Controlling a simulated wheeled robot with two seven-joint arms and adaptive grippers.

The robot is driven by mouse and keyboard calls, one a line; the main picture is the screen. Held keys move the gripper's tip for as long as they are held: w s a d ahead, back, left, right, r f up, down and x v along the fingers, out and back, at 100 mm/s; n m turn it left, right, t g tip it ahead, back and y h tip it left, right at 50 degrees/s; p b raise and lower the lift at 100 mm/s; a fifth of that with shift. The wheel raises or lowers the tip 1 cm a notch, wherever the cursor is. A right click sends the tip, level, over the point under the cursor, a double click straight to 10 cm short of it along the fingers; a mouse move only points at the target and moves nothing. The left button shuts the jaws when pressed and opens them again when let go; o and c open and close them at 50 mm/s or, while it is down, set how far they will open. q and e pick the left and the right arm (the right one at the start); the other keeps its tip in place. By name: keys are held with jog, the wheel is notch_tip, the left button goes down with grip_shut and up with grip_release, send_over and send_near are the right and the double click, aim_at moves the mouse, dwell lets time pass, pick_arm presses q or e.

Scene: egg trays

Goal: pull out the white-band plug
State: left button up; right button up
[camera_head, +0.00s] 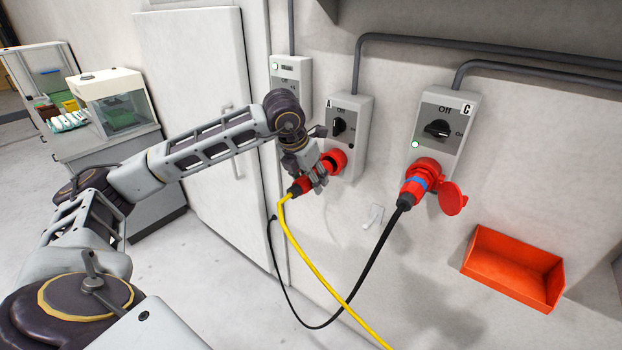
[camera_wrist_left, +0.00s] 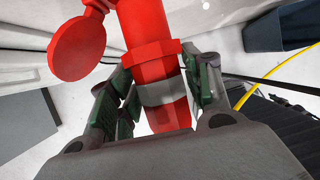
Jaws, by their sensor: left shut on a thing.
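The white-band plug (camera_head: 300,187) is red with a yellow cable, below box A (camera_head: 351,110). In the left wrist view its pale band (camera_wrist_left: 163,92) lies between the fingers of my left gripper (camera_wrist_left: 163,80). My left gripper (camera_head: 315,173) is shut on the plug, close to the red socket (camera_head: 338,158) of box A. The plug appears lined up with and joined to the socket; the fingers hide part of the joint in the head view. The socket's round red lid (camera_wrist_left: 78,45) hangs open beside it. My right gripper is not in view.
Box C (camera_head: 447,120) at right has a lit lamp and a blue-band plug (camera_head: 415,184) with a black cable (camera_head: 375,257). A red-orange bin (camera_head: 513,268) and a small hook (camera_head: 373,216) are on the wall. The yellow cable (camera_head: 320,275) hangs across the black one.

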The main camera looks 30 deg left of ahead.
aim_at(295, 186)
pick_arm(q)
jog(key=shift+s+a+b, duration=0.2)
jog(key=shift+s+b, duration=1.75)
jog(key=shift+s, duration=0.9)
